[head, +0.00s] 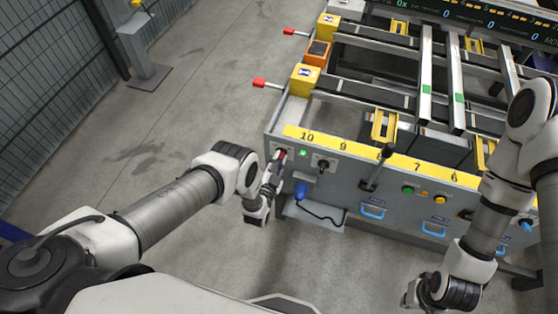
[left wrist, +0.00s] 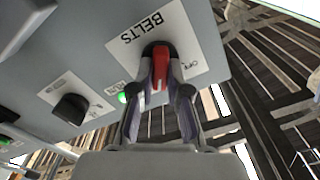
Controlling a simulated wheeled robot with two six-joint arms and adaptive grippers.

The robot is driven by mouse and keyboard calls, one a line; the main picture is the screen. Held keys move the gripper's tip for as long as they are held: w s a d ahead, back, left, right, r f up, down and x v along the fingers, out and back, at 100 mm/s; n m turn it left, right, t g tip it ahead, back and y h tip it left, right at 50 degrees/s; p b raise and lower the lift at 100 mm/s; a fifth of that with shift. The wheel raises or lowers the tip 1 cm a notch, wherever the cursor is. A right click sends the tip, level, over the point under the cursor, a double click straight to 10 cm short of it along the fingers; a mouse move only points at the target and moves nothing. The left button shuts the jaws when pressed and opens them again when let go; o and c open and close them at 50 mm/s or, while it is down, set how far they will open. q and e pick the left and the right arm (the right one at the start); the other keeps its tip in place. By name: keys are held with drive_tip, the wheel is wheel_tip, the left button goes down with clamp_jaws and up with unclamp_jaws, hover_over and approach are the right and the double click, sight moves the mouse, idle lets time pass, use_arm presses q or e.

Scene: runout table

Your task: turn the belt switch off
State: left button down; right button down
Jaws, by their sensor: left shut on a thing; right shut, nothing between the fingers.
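The belt switch is a red handle on a white plate lettered BELTS, with OFF at one side; the switch (left wrist: 161,62) shows in the left wrist view. In the head view the switch (head: 283,153) is a small red spot at the left end of the grey panel, partly hidden by my gripper. My left gripper (head: 276,163) is shut on the handle, one finger on each side, in the left wrist view (left wrist: 155,88). I cannot tell which setting the handle points to. My right gripper (head: 411,296) is shut and empty, low in front of the table, away from the switch.
Beside the switch are a lit green lamp (head: 303,153) and a black knob (head: 323,164). A black lever (head: 377,166) juts out farther right. Open floor (head: 200,80) lies left of the table.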

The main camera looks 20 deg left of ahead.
use_arm(q)
drive_tip(key=n+b, duration=0.2)
drive_tip(key=n, duration=0.2)
drive_tip(key=shift+a+f, duration=0.1)
drive_tip(key=shift+f, duration=0.05)
drive_tip(key=shift+a+n+b, duration=0.15)
drive_tip(key=shift+n+b, duration=1.55)
drive_tip(key=shift+n, duration=4)
drive_tip(key=c, duration=1.1)
unclamp_jaws()
drive_tip(key=shift+c, duration=0.2)
